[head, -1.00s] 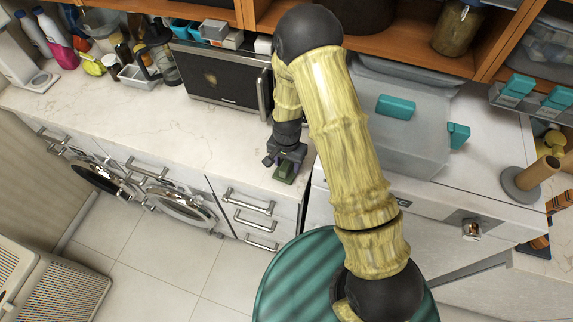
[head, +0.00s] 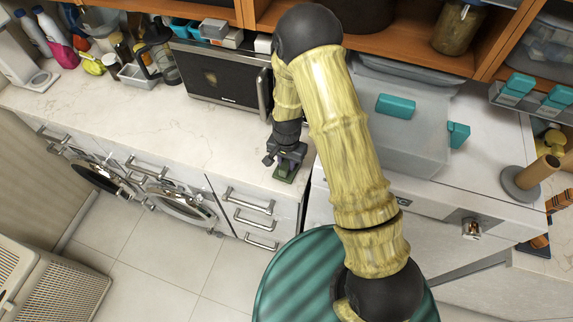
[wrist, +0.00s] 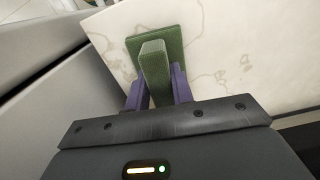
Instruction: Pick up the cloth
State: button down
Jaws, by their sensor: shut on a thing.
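The cloth is a small green piece (wrist: 189,48) lying on the white marbled counter near its front edge, with a raised green ridge between my fingers in the wrist view. My gripper (wrist: 157,90) has its two purple fingers on either side of that ridge and is shut on it. In the head view my gripper (head: 287,164) points down at the counter's right end, with a bit of the green cloth (head: 284,176) showing under it. My fingers hide part of the cloth. I cannot tell whether it is lifted off the counter.
A microwave (head: 222,88) stands on the counter behind my gripper. A white appliance (head: 440,200) with a grey container (head: 400,130) on it is to the right. The counter (head: 120,115) is bare left of my gripper. Drawers with handles (head: 249,201) are below the front edge.

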jog(key=shift+r, duration=0.15)
notch_tip(320, 180, up, 10)
jog(key=b, duration=0.3)
dwell(0.5)
jog(key=c, duration=1.7)
grip_release()
jog(key=shift+c, duration=0.2)
jog(key=c, duration=0.3)
jog(key=shift+f+b, duration=0.25)
jog(key=shift+b, duration=0.05)
jog(key=shift+c, duration=0.2)
